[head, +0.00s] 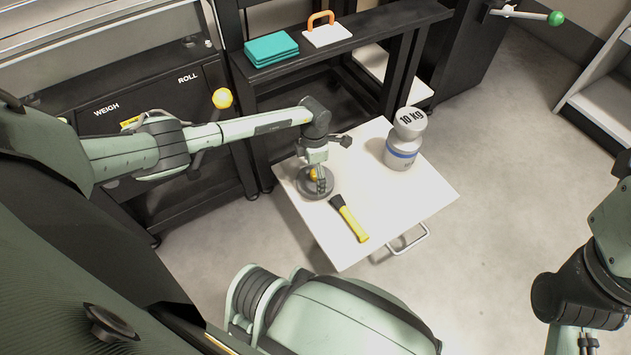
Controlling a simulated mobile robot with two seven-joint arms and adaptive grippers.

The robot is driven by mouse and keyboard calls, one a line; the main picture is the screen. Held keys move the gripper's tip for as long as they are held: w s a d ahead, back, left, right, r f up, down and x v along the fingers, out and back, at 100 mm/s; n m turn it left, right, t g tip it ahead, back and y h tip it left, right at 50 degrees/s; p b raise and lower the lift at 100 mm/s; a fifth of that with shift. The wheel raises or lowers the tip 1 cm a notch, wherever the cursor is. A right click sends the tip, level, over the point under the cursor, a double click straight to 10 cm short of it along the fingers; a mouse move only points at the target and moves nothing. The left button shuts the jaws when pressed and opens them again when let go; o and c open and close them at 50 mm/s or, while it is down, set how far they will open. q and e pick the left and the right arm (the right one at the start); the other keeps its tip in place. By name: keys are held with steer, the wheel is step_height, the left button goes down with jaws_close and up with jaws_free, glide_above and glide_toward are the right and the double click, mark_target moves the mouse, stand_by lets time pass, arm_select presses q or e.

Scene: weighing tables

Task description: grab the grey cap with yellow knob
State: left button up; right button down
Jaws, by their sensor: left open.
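The grey cap (306,190) lies on the left part of the white tabletop (365,207). Its yellow knob (313,174) is partly covered by my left gripper (319,181). My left gripper comes down over the cap from above, with its fingers open at the knob. From this angle I cannot tell whether the fingers touch the knob. My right gripper (577,344) hangs at the bottom right edge, cut off by the frame and away from the table.
A tool with a yellow handle (350,221) and black head lies just right of the cap. A grey 10 KG weight (401,154) stands toward the back right of the table. Teal folded cloths (271,49) and an orange-handled white item (326,35) sit on the dark shelf behind.

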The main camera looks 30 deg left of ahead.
arm_select(q)
step_height(320, 180, down, 2)
steer(key=shift+f, duration=0.1)
steer(key=c, duration=1)
steer(key=shift+r, duration=0.2)
steer(key=shift+c, duration=0.2)
